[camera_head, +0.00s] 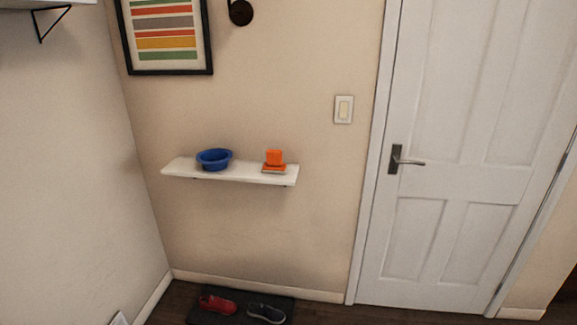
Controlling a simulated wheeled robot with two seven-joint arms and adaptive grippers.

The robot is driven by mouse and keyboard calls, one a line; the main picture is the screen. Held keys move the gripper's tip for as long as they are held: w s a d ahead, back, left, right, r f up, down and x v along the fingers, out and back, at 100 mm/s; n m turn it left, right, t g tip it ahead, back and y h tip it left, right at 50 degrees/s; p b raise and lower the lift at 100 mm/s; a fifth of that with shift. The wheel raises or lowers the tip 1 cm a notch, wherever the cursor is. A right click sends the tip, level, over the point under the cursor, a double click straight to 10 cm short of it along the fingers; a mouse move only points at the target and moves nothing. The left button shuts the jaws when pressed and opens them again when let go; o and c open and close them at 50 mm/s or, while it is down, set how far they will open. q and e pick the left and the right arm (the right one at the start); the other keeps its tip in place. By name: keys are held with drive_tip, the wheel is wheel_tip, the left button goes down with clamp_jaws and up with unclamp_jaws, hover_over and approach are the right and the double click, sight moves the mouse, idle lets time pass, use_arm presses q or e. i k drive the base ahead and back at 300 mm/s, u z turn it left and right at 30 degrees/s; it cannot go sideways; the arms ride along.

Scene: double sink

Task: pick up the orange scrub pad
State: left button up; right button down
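An orange object that looks like the scrub pad (274,157) is on the right part of a white wall shelf (248,177). It seems to rest on or against a flat orange and pale piece (274,168) beneath it; at this size I cannot tell whether they are one thing or two. Neither of my grippers is in view.
A blue bowl (214,159) stands on the shelf to the left of the orange object. A closed white door (455,150) is at the right. A dark mat (240,317) with a red shoe (217,304) and a dark shoe (266,312) lies on the floor below.

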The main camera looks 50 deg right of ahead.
sight(274, 164)
drive_tip(key=z, duration=1.4)
